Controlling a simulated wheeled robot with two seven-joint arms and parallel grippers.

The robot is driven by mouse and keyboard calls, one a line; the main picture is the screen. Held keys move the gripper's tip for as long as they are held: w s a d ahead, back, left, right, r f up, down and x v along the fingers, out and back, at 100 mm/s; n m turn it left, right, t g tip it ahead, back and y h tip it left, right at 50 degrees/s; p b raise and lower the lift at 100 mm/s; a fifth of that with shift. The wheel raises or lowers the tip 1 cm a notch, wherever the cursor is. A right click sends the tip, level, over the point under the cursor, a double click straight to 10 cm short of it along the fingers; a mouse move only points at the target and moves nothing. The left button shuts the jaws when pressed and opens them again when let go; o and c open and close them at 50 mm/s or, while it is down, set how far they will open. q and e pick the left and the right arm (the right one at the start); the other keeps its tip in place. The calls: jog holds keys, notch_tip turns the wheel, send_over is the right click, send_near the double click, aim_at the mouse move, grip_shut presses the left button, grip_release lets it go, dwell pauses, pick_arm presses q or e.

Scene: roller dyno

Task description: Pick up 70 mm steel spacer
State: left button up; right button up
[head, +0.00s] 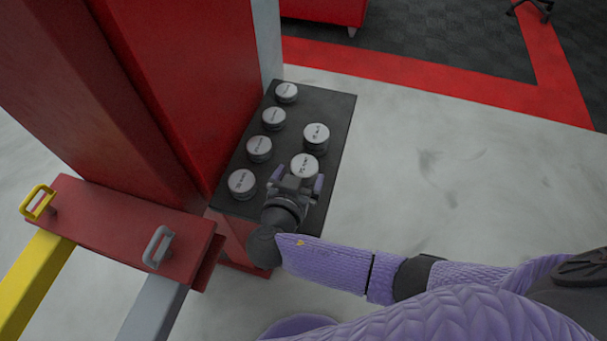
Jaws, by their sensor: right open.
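Several round steel spacers with pale labelled tops stand in two rows on a black-topped stand (338,115). The labels are too small to read, so I cannot tell which spacer is the 70 mm one. My right gripper (297,180) is open above the near end of the right-hand row. Its fingers are close to the near right spacer (304,163) and cover part of it. I cannot tell whether they touch it. Another spacer (316,137) stands just beyond. The near left spacer (242,183) is clear of the gripper. My left gripper is out of view.
A red column (150,90) rises along the stand's left side. A red block (130,215) with a yellow handle (38,202) and a grey handle (158,246) lies at the lower left. Pale open floor (450,180) is to the right.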

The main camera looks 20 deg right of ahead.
jog(key=shift+x, duration=1.1)
jog(key=shift+s, duration=0.1)
grip_shut()
